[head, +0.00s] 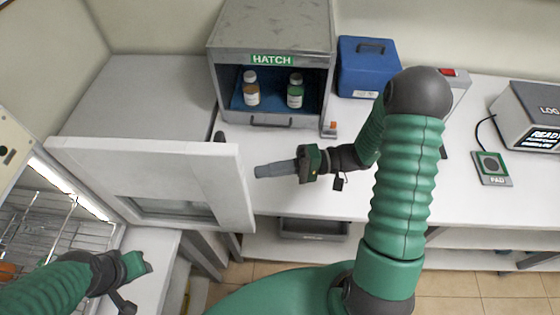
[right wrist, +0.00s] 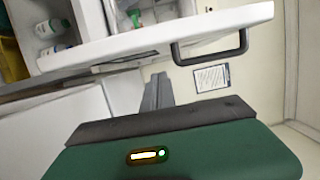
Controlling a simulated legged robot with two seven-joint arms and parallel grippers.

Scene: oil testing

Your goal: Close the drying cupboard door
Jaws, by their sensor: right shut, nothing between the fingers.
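The drying cupboard (head: 55,225) stands at the left with wire racks inside. Its white door (head: 190,160) with a window is swung open, reaching out to the right across the bench. In the right wrist view the white door panel (right wrist: 160,42) crosses the top, with a dark bar handle (right wrist: 243,42) on it. My right gripper (head: 257,171) is shut and empty, its fingertips close to the door's free edge; contact cannot be told. Its fingers also show in the right wrist view (right wrist: 157,78). My left gripper (head: 148,263) is low in front of the cupboard; its fingers are unclear.
A grey hatch box (head: 270,30) with two bottles stands at the back of the bench. A blue case (head: 366,75) is beside it. A pad (head: 491,180) and a logger (head: 530,115) are at the right. The bench right of my right gripper is mostly clear.

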